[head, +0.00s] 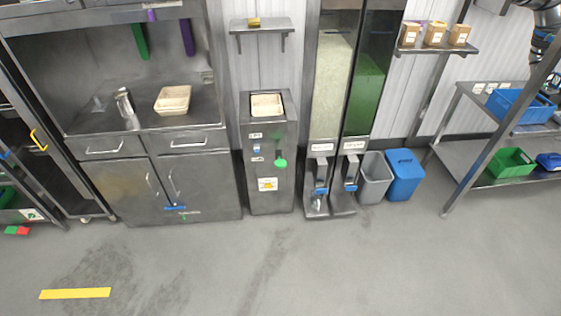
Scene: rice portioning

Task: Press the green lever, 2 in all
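The green lever (280,163) sticks out from the front of a narrow steel machine (271,195) in the middle of the head view. A light tray or tub (266,105) sits in the top of this machine. A small blue part (256,149) is on its front, left of the lever, with a few small labels and a yellow warning sticker below. Nothing touches the lever. Neither of my grippers can be made out in the view.
Two tall dispensers stand to the right, one with pale grain (333,85), one green (366,95). A grey bin (374,178) and blue bin (404,177) follow. A steel cabinet (188,186) stands left. A dark jointed arm (546,17) shows top right. The floor in front is clear.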

